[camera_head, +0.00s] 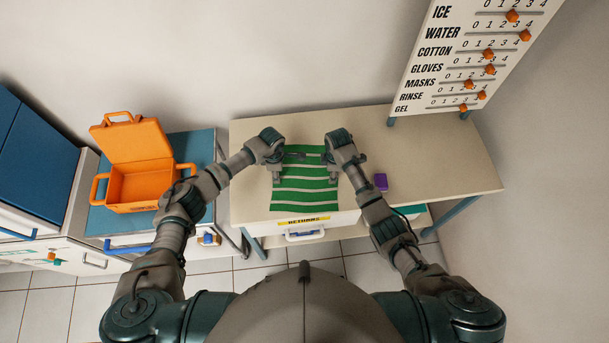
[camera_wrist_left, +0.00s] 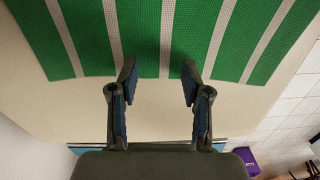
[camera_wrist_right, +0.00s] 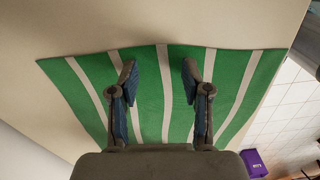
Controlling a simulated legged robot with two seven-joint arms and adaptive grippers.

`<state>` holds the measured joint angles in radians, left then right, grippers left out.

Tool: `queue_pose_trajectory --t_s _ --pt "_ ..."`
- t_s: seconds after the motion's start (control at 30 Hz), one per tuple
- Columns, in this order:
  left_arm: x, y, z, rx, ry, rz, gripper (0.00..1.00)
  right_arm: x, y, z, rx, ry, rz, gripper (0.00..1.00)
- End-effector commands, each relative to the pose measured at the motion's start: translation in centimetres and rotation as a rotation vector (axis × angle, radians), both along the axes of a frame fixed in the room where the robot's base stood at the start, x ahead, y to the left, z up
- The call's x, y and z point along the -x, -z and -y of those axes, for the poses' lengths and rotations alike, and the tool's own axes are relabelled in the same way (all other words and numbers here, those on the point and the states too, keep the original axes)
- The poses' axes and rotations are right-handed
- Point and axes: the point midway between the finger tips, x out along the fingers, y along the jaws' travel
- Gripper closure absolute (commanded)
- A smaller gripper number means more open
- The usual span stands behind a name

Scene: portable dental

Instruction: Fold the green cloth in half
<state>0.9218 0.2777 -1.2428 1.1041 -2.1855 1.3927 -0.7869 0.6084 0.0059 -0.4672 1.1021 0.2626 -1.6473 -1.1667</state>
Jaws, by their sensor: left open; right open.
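The green cloth (camera_head: 305,198) with pale stripes lies flat and spread out on the beige table. My left gripper (camera_head: 287,166) is over the cloth's far left part in the head view. In the left wrist view the open fingers (camera_wrist_left: 160,70) reach the edge of the cloth (camera_wrist_left: 140,40), with nothing between them. My right gripper (camera_head: 332,166) is over the cloth's far right part. In the right wrist view its open fingers (camera_wrist_right: 160,70) are above the cloth (camera_wrist_right: 148,90), with nothing between them. I cannot tell whether either gripper touches the cloth.
An open orange case (camera_head: 140,187) stands on a blue-topped cart at left. A drawer marked RETURNS (camera_head: 303,222) is at the table's front. A slider board (camera_head: 465,60) stands at the back right.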

Motion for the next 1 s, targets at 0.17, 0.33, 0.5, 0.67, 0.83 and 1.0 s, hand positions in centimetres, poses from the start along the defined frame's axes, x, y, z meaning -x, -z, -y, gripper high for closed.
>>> queue_pose_trajectory --t_s 0.17,0.33,0.5,0.67,0.83,1.0 --pt "-0.04 0.48 0.02 0.001 0.000 -0.001 0.52 -0.03 0.49 -0.03 0.000 0.000 -0.001 0.52" --pt "-0.02 0.35 0.00 0.000 -0.001 -0.001 0.72 0.01 0.38 -0.02 0.000 0.000 -0.002 0.71" --pt "-0.04 0.41 0.00 0.000 -0.001 -0.002 0.93 0.01 0.47 0.00 0.000 0.000 -0.003 0.93" --pt "-0.05 0.51 0.00 0.000 0.000 -0.002 1.00 0.02 0.58 0.02 0.001 0.000 -0.004 1.00" --pt "-0.02 0.57 -0.02 -0.001 -0.001 -0.003 1.00 0.06 0.66 0.04 0.001 0.000 -0.005 1.00" --pt "-0.03 0.60 -0.04 -0.001 -0.001 -0.003 1.00 0.08 0.71 0.08 0.002 0.001 -0.007 1.00"
